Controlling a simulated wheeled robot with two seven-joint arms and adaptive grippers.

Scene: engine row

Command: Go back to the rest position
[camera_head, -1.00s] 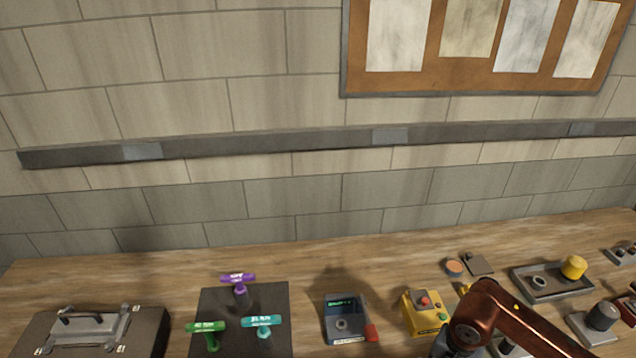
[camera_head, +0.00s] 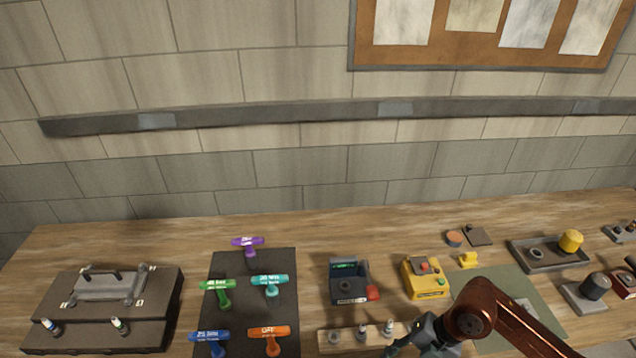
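My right arm comes in from the lower right, with a copper-coloured link. My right gripper (camera_head: 408,346) is low in the head view, beside a light wooden strip (camera_head: 346,338) that holds several small sockets or bits. Its fingers are small and partly cut off by the bottom edge, so I cannot tell whether they are open or shut, or hold anything. My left gripper is not in view.
A dark mat (camera_head: 236,322) holds several coloured T-handles. A brown case (camera_head: 150,318) stands left. A grey device (camera_head: 349,280), a yellow button box (camera_head: 425,277), a green mat (camera_head: 524,285) and a grey tray (camera_head: 527,257) are to the right. The table's back strip is clear.

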